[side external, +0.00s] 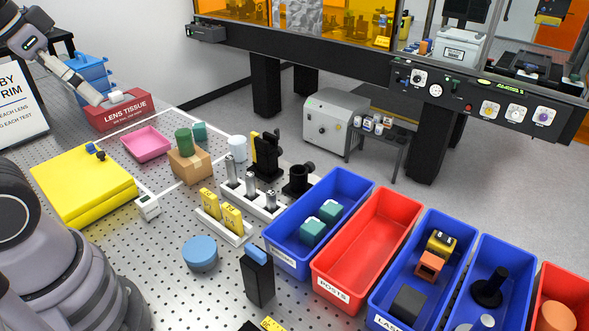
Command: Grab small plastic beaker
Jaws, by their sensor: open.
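A small whitish cylinder (237,149), which looks like the plastic beaker, stands upright on the perforated table behind the white post rack. Its details are too small to make out. The end of my arm comes in at the top left, and my gripper (92,94) is by the red lens tissue box, far to the left of the beaker and apart from it. My gripper is open and holds nothing that I can see; its fingers are small and hard to make out.
A wooden block (188,166) with a green cylinder (183,141) stands left of the beaker. A black mount (267,155) and post rack (262,199) stand close on its right. A pink tray (146,144), yellow case (83,184) and red lens tissue box (122,112) lie further left. Bins (365,245) line the right.

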